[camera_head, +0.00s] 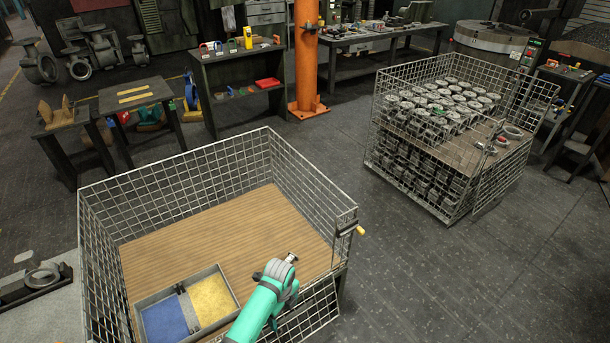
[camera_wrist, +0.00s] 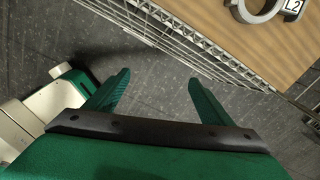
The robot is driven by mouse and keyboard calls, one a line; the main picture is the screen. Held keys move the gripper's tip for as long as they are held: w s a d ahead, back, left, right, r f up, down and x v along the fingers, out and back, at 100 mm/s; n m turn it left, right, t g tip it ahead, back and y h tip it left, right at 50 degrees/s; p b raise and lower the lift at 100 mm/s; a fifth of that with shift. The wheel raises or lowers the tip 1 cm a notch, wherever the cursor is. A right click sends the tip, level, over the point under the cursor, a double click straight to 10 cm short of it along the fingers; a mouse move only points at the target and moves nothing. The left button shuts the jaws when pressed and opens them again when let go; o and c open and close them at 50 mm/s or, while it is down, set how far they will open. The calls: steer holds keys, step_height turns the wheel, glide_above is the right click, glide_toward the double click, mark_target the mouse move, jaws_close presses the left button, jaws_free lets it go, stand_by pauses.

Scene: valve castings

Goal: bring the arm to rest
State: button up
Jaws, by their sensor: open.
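My green arm reaches over the front of the near wire-mesh crate (camera_head: 165,185) in the head view, where the state of the fingers is hard to make out. In the wrist view my gripper (camera_wrist: 160,82) has its two green fingers wide apart, with nothing between them but a view of the dark floor. A grey ring-shaped part (camera_wrist: 256,10) with a tag reading L2 lies on a wooden board (camera_wrist: 220,40), beyond the fingers and apart from them.
A tray (camera_head: 187,290) with blue and yellow compartments lies in the near crate on its wooden floor (camera_head: 215,232). A second mesh crate (camera_head: 385,155), full of castings, stands at the right. An orange post (camera_head: 306,55) and a shelf (camera_head: 205,75) stand behind. Floor between the crates is clear.

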steer(key=w+d+r+n+t+h, duration=0.1)
steer(key=d+r+n+t+h, duration=0.15)
steer(key=d, duration=1.05)
steer(key=w+d+r+n+t+h, duration=0.1)
steer(key=d+t+h, duration=0.15)
steer(key=d, duration=1.05)
steer(key=s+d+r+n+t+h, duration=0.3)
steer(key=s+d+r+n+t, duration=0.15)
steer(key=d+r+n, duration=0.45)
steer(key=s+a+r+n+t+y, duration=0.1)
steer(key=s+a+n+t+y, duration=0.15)
steer(key=s+a+n, duration=0.65)
steer(key=s+a+r+n+t+y, duration=0.15)
steer(key=s+a+y, duration=0.3)
steer(key=s, duration=0.95)
steer(key=s+a+r+n+t+y, duration=0.1)
steer(key=s+a+r+n+t, duration=0.1)
steer(key=s+a+r, duration=0.8)
steer(key=shift+s+a+r, duration=0.25)
steer(key=shift+s+a, duration=1.05)
steer(key=shift+a, duration=0.8)
